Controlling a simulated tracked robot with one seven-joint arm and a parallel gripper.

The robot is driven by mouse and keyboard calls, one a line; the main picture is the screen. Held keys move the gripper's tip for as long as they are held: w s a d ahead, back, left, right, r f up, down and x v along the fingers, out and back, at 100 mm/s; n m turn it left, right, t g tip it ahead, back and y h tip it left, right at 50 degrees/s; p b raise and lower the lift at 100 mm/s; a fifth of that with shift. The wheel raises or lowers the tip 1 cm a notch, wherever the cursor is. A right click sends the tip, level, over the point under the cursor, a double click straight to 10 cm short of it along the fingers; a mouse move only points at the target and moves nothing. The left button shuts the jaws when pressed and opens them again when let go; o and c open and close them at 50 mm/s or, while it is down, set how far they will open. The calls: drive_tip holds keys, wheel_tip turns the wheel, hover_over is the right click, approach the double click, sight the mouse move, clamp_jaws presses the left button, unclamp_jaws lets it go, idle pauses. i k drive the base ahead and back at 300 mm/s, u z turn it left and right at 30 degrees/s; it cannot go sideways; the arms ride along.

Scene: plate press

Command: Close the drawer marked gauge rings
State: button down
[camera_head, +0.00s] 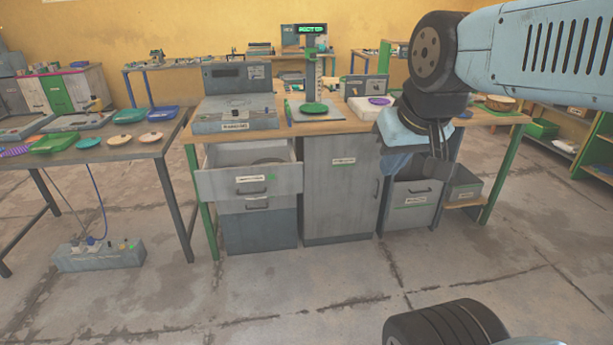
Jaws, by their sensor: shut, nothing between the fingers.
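The top drawer (249,183) of the left cabinet under the workbench is pulled out. A round grey item shows partly inside it. Its front carries a white label with a green mark and a dark handle (252,191); the label is too small to read, so I cannot confirm it says gauge rings. My gripper (438,172) is shut and empty, pointing down in front of the bench's right part. It is well to the right of the open drawer and touches nothing that I can see.
Below the open drawer are further grey fronts (260,229). A closed cabinet door (341,188) stands to its right, then a labelled grey drawer or bin (411,207). A side table (150,148) stands at left, with a grey box (98,257) beneath. The floor in front is clear.

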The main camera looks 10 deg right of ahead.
sight(213, 183)
drive_tip(key=z, duration=0.1)
drive_tip(key=i, duration=1)
drive_tip(key=u, duration=0.05)
